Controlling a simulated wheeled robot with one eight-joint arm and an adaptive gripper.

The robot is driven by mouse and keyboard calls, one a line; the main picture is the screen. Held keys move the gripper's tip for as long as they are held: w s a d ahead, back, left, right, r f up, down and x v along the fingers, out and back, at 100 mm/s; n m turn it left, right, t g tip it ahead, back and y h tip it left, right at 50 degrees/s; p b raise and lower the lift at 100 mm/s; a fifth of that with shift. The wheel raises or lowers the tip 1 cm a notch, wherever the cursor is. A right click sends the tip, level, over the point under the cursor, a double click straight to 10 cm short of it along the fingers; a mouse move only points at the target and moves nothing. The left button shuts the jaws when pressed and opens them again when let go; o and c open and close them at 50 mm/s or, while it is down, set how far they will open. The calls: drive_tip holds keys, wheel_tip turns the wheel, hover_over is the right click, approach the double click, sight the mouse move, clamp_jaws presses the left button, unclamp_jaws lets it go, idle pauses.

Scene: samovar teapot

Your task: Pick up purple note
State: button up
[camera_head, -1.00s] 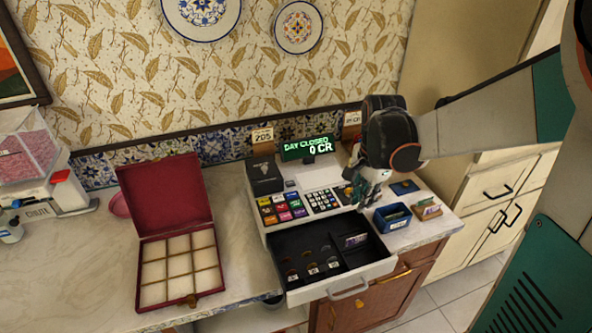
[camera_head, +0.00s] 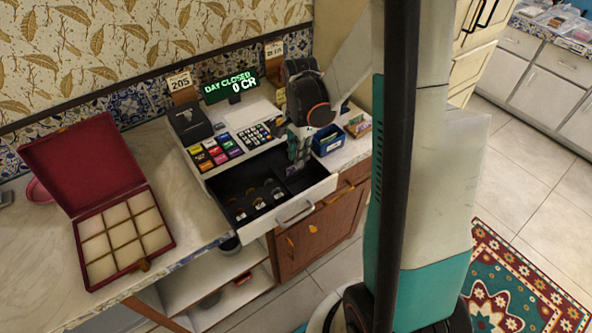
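The cash drawer (camera_head: 321,193) of the register stands open, with coins in its left compartments. My gripper (camera_head: 299,158) points down over the drawer's right, back compartment. Its fingers are small and dark here, and I cannot tell whether they are open or shut, or hold anything. A small brown stand (camera_head: 358,128) with coloured cards is on the counter to the right.
A blue box (camera_head: 329,139) stands close to the right of my gripper. The register keypad (camera_head: 254,136) and the lit "DAY CLOSED 0 CR" display (camera_head: 229,86) are behind the drawer. An open red box (camera_head: 122,240) with pale compartments lies on the counter at left.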

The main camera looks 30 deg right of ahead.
wheel_tip(320, 180, down, 5)
drive_tip(key=shift+w+a+b, duration=0.15)
drive_tip(key=shift+b, duration=0.85)
clamp_jaws()
drive_tip(key=shift+r, duration=0.15)
wheel_tip(320, 180, up, 25)
drive_tip(key=p, duration=0.9)
drive_tip(key=shift+p, duration=0.4)
